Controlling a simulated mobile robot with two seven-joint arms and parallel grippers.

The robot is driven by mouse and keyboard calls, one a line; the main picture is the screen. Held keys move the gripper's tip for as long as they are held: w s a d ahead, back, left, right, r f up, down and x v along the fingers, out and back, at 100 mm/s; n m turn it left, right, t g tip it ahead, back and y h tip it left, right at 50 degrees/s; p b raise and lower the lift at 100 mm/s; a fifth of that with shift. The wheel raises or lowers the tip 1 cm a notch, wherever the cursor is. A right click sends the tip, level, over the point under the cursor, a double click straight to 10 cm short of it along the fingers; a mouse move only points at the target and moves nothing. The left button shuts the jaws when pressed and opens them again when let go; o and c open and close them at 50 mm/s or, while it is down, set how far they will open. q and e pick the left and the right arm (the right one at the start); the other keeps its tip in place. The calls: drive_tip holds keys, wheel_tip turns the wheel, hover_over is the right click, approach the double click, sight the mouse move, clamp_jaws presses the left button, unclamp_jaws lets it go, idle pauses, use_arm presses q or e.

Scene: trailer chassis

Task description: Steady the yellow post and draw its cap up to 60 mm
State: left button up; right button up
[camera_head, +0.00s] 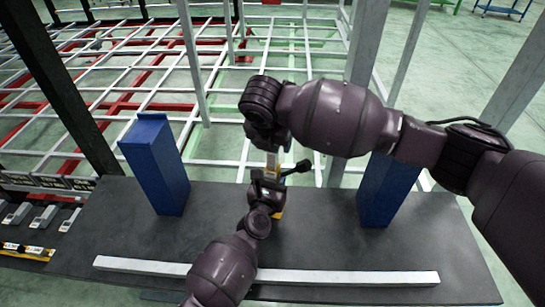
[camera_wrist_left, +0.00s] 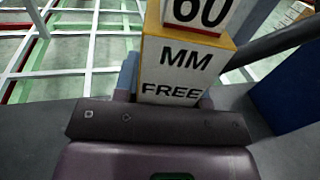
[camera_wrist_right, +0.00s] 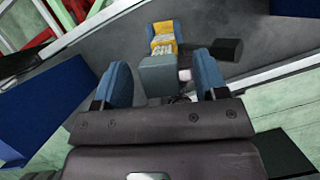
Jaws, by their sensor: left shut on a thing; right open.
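The yellow post (camera_wrist_left: 185,70) stands at the middle of the dark bench, its face reading "MM FREE" in the left wrist view. A white plate reading "60" (camera_wrist_left: 197,12) shows above that face. My left gripper (camera_head: 267,184) is shut on the post, its blue fingers at the post's sides. My right gripper (camera_head: 270,146) is open above the post, pointing down. In the right wrist view a grey block (camera_wrist_right: 157,76), perhaps the cap's top, lies between or just beyond its open fingers; contact cannot be told. A black handle (camera_head: 299,167) sticks out beside the post.
Blue blocks stand to the left (camera_head: 158,165) and right (camera_head: 377,195) on the dark bench (camera_head: 120,230). A white bar (camera_head: 350,277) lies along the front. Grey uprights and a white-and-red frame (camera_head: 120,75) rise behind. Small grey pieces (camera_head: 42,218) lie at far left.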

drive_tip(key=shift+r, duration=3.5)
drive_tip(key=shift+c, duration=0.2)
